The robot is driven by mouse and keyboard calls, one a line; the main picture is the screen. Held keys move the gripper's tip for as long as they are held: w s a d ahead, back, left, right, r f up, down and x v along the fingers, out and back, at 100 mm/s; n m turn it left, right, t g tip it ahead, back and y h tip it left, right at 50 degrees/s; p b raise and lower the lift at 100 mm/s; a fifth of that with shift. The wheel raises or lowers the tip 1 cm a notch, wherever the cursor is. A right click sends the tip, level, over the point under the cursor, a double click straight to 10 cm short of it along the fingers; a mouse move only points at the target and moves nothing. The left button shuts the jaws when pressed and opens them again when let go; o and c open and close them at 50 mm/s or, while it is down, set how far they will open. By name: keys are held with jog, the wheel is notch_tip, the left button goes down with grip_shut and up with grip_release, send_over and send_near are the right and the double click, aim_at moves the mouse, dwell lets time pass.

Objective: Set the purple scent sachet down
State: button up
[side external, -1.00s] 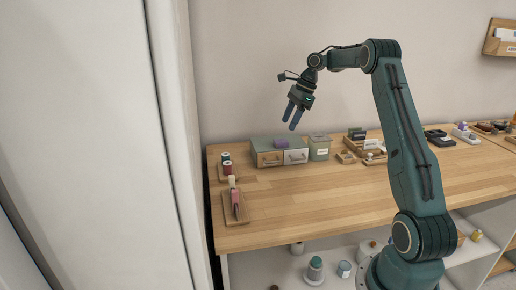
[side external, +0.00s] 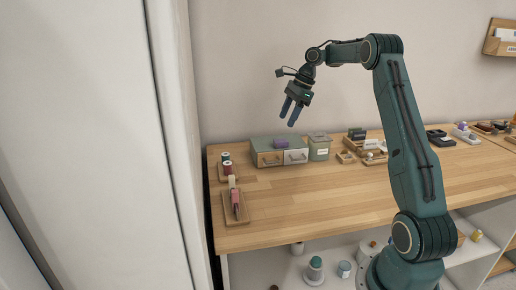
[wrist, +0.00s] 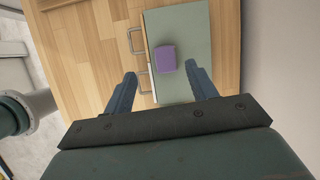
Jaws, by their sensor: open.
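The purple scent sachet (side external: 281,144) lies on top of the green drawer box (side external: 262,145) at the back of the table. In the wrist view the sachet (wrist: 166,57) rests on the box's green lid (wrist: 196,25), near the edge with the handles. My gripper (side external: 292,115) is open and empty, in the air above the box, clear of the sachet. In the wrist view its two fingers (wrist: 160,75) are spread, with the sachet lying beyond them, between their tips in the picture.
Thread spools (side external: 227,166) and a wooden board (side external: 236,212) are at the left edge. Small wooden trays (side external: 368,148) lie to the right. The middle of the wooden tabletop (side external: 310,195) is clear.

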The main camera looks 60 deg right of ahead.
jog(key=s+a+r+n, duration=0.2)
jog(key=a+r+n, duration=0.2)
jog(key=a, duration=0.4)
jog(key=s+a+r+n+h, duration=0.1)
jog(key=s+a+r+n, duration=0.2)
jog(key=a, duration=0.4)
jog(key=a+r+n, duration=0.4)
jog(key=a+n, duration=0.1)
jog(key=a, duration=0.3)
jog(key=s+a+f+n, duration=0.2)
jog(key=s+a+n, duration=0.1)
jog(key=s, duration=0.4)
jog(key=s+a+f+n+t+h, duration=0.1)
jog(key=s+a+n, duration=0.2)
jog(key=s+n, duration=0.3)
jog(key=s+a+f+n+t+h, duration=0.1)
jog(key=s+a+f+n, duration=0.1)
jog(key=s+n, duration=0.3)
jog(key=s+a, duration=0.1)
jog(key=s, duration=0.1)
jog(key=shift+s+a+f, duration=0.15)
jog(key=shift+s+f, duration=0.15)
jog(key=shift+s, duration=0.1)
